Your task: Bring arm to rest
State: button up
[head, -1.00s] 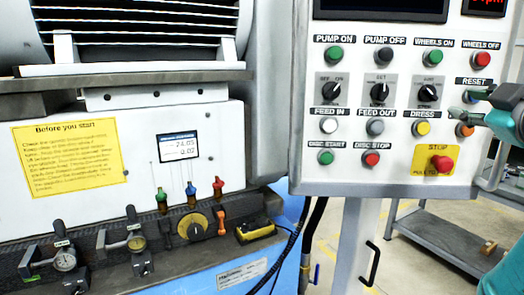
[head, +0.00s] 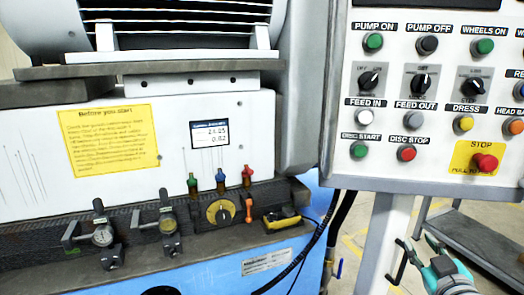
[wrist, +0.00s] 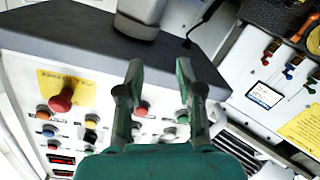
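My gripper (head: 420,248), teal with dark fingers, is at the lower right of the head view, below the control panel (head: 345,182) and to the right of its post. In the wrist view my gripper (wrist: 158,72) has its two fingers well apart, with nothing between them. The panel, with its coloured buttons, lies beyond the fingers in that view. The fingers appear clear of the panel, though their distance to the post and its black handle is hard to judge.
The red stop button (head: 485,163) is at the panel's lower right. The grinder (head: 215,150) fills the left, with dial gauges (head: 103,235) and coloured levers (head: 220,182) along its front. A grey shelf (head: 480,240) stands behind my gripper. Some bare floor shows around it.

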jog(key=s+a+f+m, duration=0.1)
jog(key=s+a+f, duration=0.3)
jog(key=s+f, duration=0.3)
jog(key=s+a+f+m+g, duration=0.1)
jog(key=s+a+f, duration=0.2)
jog(key=s+f, duration=0.35)
jog(key=s+a+f+m, duration=0.1)
jog(key=s+a+f, duration=0.3)
jog(key=f, duration=0.6)
jog(key=s+a+f+y, duration=0.1)
jog(key=s+a, duration=0.1)
jog(key=s, duration=1)
jog(key=s+a+g+y, duration=0.1)
jog(key=s+a, duration=0.2)
jog(key=s, duration=1)
jog(key=shift+s+a+f+y, duration=0.25)
jog(key=shift+a+f+y, duration=0.05)
jog(key=shift+a+f, duration=0.05)
